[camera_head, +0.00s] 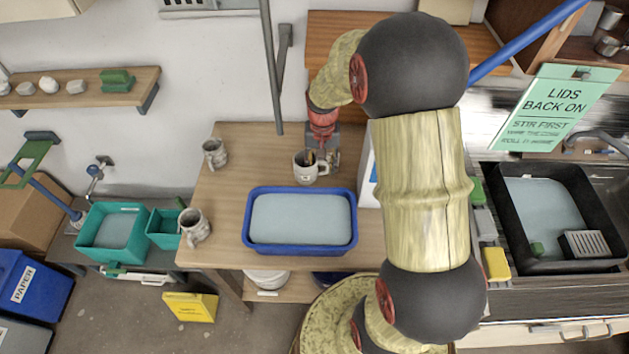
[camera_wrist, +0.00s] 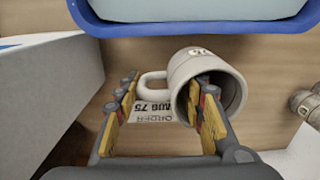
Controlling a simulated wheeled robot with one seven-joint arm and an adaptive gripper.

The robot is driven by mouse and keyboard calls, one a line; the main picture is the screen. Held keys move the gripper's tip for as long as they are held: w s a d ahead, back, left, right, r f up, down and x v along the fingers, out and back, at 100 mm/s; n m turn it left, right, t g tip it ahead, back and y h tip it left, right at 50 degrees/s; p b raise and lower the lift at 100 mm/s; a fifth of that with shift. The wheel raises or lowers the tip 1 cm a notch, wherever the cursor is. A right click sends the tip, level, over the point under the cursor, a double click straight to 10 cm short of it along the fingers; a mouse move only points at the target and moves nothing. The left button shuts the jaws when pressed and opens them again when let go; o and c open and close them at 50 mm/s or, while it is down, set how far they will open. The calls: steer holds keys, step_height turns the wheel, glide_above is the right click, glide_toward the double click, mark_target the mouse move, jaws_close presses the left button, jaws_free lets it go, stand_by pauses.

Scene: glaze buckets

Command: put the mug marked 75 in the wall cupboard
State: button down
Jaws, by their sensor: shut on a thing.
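A pale mug (camera_head: 306,172) stands at the back of the wooden table, behind a blue tub. In the wrist view the mug (camera_wrist: 190,65) has a dark mark on its side, too small to read surely. My gripper (camera_wrist: 167,90) is shut on the mug: one yellow-padded finger is inside its mouth, the other outside on the handle side. My gripper also shows in the head view (camera_head: 320,150), above the mug. A printed slip (camera_wrist: 155,112) reading "ORDER" and "75" lies beneath. An open wooden cupboard (camera_head: 541,48) is at upper right, partly out of frame.
Two other mugs stand on the table's left side, one at the back (camera_head: 215,153) and one in front (camera_head: 194,227). The blue tub (camera_head: 300,249) fills the table's middle. A green "LIDS BACK ON" sign (camera_head: 553,110) and a black sink basin (camera_head: 500,235) are right.

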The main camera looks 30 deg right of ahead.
step_height(320, 180, down, 8)
steer(key=shift+r+b, duration=0.1)
steer(key=shift+b, duration=0.4)
steer(key=c, duration=1.1)
jaws_free()
steer(key=shift+f, duration=0.2)
